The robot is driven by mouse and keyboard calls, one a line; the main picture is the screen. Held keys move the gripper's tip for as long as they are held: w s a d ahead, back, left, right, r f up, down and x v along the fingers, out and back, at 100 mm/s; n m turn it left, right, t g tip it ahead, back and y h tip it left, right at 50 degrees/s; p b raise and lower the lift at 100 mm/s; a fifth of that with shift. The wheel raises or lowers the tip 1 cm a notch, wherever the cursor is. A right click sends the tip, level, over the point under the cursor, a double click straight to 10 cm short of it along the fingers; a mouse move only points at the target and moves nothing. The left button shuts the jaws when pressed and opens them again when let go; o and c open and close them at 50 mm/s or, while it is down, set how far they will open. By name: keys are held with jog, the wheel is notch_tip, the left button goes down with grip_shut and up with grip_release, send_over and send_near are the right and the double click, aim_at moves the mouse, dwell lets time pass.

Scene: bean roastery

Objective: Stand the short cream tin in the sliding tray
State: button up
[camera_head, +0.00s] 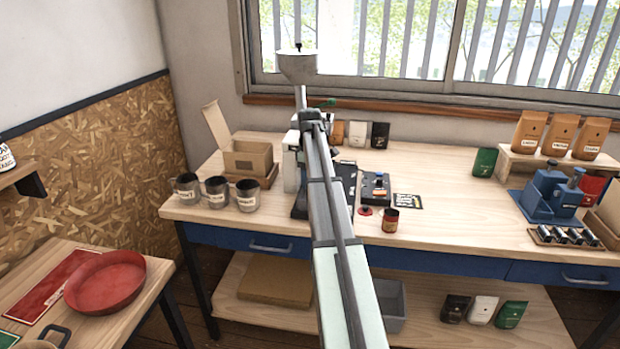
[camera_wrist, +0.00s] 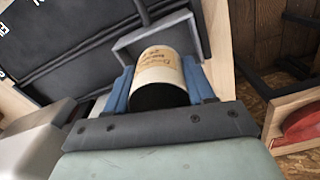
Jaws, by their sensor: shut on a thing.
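The short cream tin (camera_wrist: 160,68) with dark printed lettering is held between the blue fingers of my gripper (camera_wrist: 158,72) in the wrist view. Its dark round end faces the camera. A grey-rimmed tray-like part (camera_wrist: 192,30) with a bar rising from it lies just beyond the tin. I cannot tell whether this is the sliding tray, or whether the tin touches it. In the head view my arm reaches over the bench and hides the gripper and the tin.
The wooden bench (camera_head: 450,210) carries three dark mugs (camera_head: 216,192) left of my arm, and an open cardboard box (camera_head: 248,158) behind them. Right of the arm are a small dark tin (camera_head: 390,220) and a blue device (camera_head: 553,190). Bare bench lies between these two.

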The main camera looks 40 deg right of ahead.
jog(key=shift+f, duration=0.1)
jog(key=shift+f, duration=2.3)
jog(key=o, duration=1.1)
jog(key=shift+o, duration=0.4)
jog(key=shift+o, duration=1)
jog(key=shift+r, duration=3.55)
